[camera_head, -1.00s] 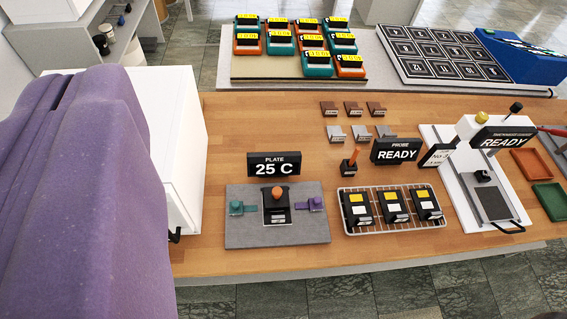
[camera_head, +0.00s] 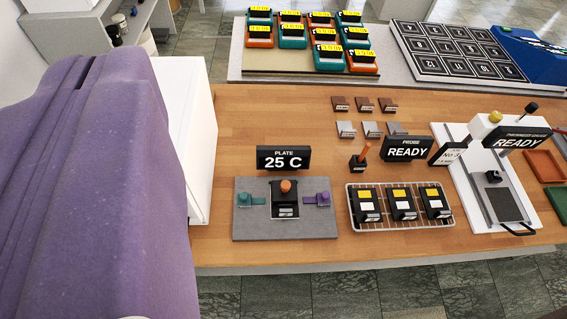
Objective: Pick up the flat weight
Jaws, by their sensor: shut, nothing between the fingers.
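No single thing is plainly marked as the flat weight, and I cannot tell for sure which one it is. A black block with an orange knob (camera_head: 286,199) sits in the middle of a grey plate (camera_head: 258,229), between a teal fitting (camera_head: 229,199) and a purple fitting (camera_head: 318,199). Small flat-based pieces stand behind on the wooden bench: brown ones (camera_head: 363,104) in a back row and silver-grey ones (camera_head: 371,130) in front of them. My gripper is not visible in this view.
A wire rack (camera_head: 402,228) holds black, yellow-and-white-topped blocks. A sign reads 25 C (camera_head: 283,159); another reads READY (camera_head: 407,149). A white instrument (camera_head: 487,133) stands at right. A large purple surface (camera_head: 100,180) fills the left. Bare bench (camera_head: 265,115) lies behind the 25 C sign.

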